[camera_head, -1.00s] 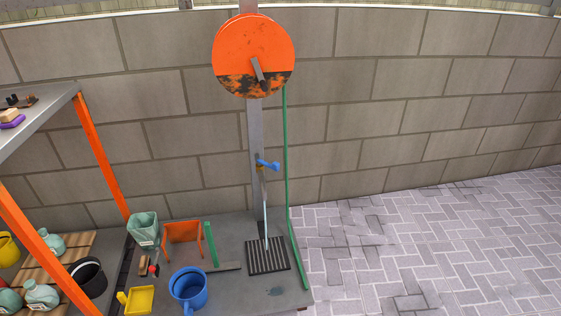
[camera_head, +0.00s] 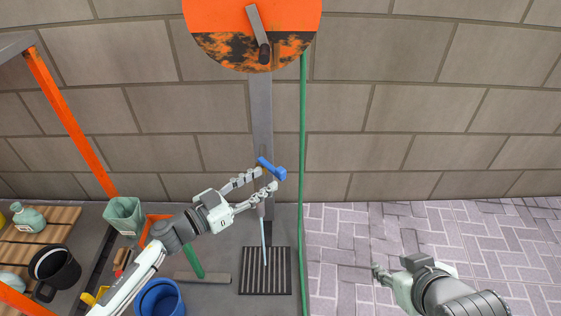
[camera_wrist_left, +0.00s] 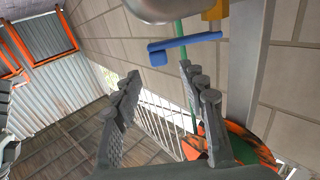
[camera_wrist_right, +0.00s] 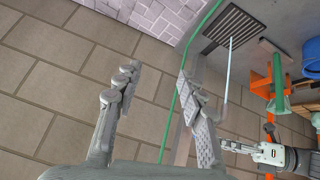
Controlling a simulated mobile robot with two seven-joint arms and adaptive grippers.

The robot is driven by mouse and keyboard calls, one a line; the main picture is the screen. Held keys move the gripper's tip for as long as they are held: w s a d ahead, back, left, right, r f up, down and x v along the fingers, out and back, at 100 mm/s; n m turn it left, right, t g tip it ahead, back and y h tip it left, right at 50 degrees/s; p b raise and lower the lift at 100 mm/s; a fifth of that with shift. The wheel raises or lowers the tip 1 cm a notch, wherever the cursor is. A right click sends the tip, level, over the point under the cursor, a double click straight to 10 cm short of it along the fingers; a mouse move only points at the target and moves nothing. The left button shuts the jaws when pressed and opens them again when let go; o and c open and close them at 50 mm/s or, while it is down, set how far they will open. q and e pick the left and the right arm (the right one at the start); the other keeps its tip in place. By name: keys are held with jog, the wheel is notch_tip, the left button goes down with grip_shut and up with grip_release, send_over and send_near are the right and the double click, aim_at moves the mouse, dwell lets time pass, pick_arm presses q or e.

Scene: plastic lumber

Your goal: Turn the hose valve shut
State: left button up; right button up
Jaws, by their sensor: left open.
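The blue valve handle (camera_head: 271,168) sits on the tap at the grey post below the orange reel, and it also shows in the left wrist view (camera_wrist_left: 182,46). A thin pale water stream (camera_head: 263,232) falls from the tap to the slotted drain grate (camera_head: 249,281). My left gripper (camera_head: 266,179) is open, its fingertips close to the handle in the head view. In the left wrist view its fingers (camera_wrist_left: 160,75) are spread and empty, the handle beyond the tips; contact is not visible. My right gripper (camera_head: 392,252) is open and empty at the lower right, away from the valve.
A green hose (camera_head: 303,150) hangs from the orange reel (camera_head: 205,20) just right of the post. The paved ground at the right is clear.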

aim_at(278, 172)
pick_arm(q)
jog(key=x, duration=0.5)
jog(key=shift+d+b, duration=0.15)
jog(key=shift+b, duration=0.15)
jog(key=shift+w+d, duration=0.5)
jog(key=shift+d, duration=0.05)
pick_arm(e)
jog(key=shift+w+a+r+t+y, duration=0.25)
jog(key=shift+w+a+r+t, duration=0.3)
jog(key=shift+w+a, duration=0.2)
jog(key=shift+w+a+r+t+y, duration=0.25)
jog(key=shift+w+a+r+t, duration=0.2)
jog(key=shift+w+a+r, duration=0.25)
pick_arm(q)
jog(key=shift+r, duration=0.1)
pick_arm(e)
jog(key=shift+s+f, duration=0.1)
jog(key=shift+f, duration=0.05)
pick_arm(q)
grip_shut()
